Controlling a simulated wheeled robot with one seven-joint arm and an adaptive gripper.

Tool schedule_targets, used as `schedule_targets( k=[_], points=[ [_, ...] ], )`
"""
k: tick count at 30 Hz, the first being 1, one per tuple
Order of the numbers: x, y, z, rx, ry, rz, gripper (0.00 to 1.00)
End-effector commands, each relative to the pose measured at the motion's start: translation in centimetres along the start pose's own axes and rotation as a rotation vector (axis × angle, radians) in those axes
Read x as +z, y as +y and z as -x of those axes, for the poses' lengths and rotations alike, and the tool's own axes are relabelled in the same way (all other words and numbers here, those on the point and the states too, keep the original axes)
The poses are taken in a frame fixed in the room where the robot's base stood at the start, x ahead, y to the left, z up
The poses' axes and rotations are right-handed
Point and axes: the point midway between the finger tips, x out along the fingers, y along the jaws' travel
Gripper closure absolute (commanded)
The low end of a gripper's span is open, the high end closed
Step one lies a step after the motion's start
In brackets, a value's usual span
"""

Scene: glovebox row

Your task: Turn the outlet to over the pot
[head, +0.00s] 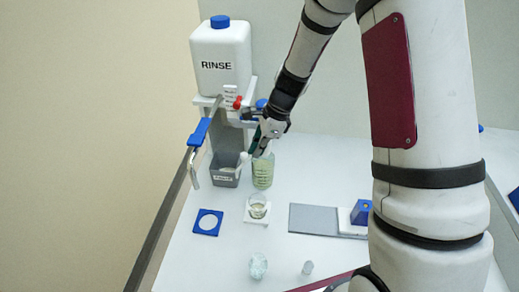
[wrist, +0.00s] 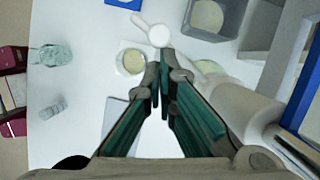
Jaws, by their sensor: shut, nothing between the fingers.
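The outlet (head: 200,132) is a blue arm with a bent silver spout on the stand under the white RINSE container (head: 221,58). It points toward the front left, its spout hanging near the metal rail, left of the grey pot (head: 225,172). A white stick with a rounded end (wrist: 158,35) is by the pot. My gripper (head: 257,148) is above the beaker (head: 263,173) of pale green liquid, right of the pot and apart from the outlet. In the wrist view its fingers (wrist: 161,88) are together and empty.
A red tap (head: 237,102) is on the stand above the pot. A metal rail (head: 160,230) borders the left.

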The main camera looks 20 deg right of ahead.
Motion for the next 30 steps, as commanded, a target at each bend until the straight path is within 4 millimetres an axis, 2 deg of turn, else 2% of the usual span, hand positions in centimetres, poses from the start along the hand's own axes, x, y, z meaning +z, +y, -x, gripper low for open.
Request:
schedule_targets(
  k=[18, 30],
  points=[
    [2.6, -1.5, -0.9, -0.135, 0.000, -0.363, 1.00],
    [3.2, -2.2, -1.2, -0.135, 0.000, -0.367, 1.00]
  ],
)
